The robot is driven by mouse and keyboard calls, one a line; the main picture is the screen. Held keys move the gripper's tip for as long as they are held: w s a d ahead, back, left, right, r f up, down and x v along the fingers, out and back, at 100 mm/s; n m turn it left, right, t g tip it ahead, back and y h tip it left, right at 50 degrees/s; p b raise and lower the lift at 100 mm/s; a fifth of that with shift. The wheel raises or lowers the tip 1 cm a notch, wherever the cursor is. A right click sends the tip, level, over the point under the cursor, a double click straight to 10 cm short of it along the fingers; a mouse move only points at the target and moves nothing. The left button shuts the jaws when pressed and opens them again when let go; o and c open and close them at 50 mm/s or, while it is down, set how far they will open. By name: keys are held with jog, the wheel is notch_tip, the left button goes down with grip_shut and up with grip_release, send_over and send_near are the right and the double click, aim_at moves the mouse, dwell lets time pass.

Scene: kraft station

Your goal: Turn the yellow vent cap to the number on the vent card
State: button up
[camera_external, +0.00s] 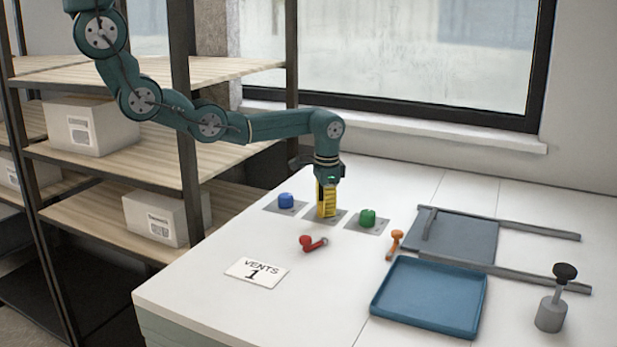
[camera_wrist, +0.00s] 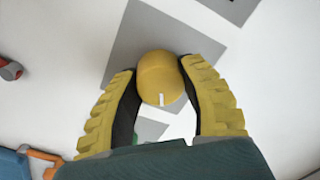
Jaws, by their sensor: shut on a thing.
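The yellow vent cap (camera_wrist: 160,78) is between my gripper's ridged yellow fingers in the wrist view, with a short white mark on its lower edge. My gripper (camera_external: 326,212) points down over the middle grey plate (camera_external: 341,215) and is shut on the cap; in the external view its fingers hide most of the cap. The vent card (camera_external: 257,271) lies flat toward the front left of the table and reads "VENTS 1". I cannot read any numbers around the yellow cap.
A blue cap (camera_external: 286,200) stands left of my gripper and a green cap (camera_external: 367,217) right. A red piece (camera_external: 312,243) and an orange piece (camera_external: 395,244) lie in front. A blue tray (camera_external: 428,296), a grey railed panel (camera_external: 455,238) and a black-knobbed weight (camera_external: 551,300) occupy the right.

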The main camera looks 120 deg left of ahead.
jog(key=shift+f, duration=0.15)
jog(key=o, duration=1.2)
jog(key=shift+r, duration=0.2)
jog(key=r, duration=1.2)
jog(key=shift+w+d, duration=0.2)
jog(key=shift+f, duration=0.1)
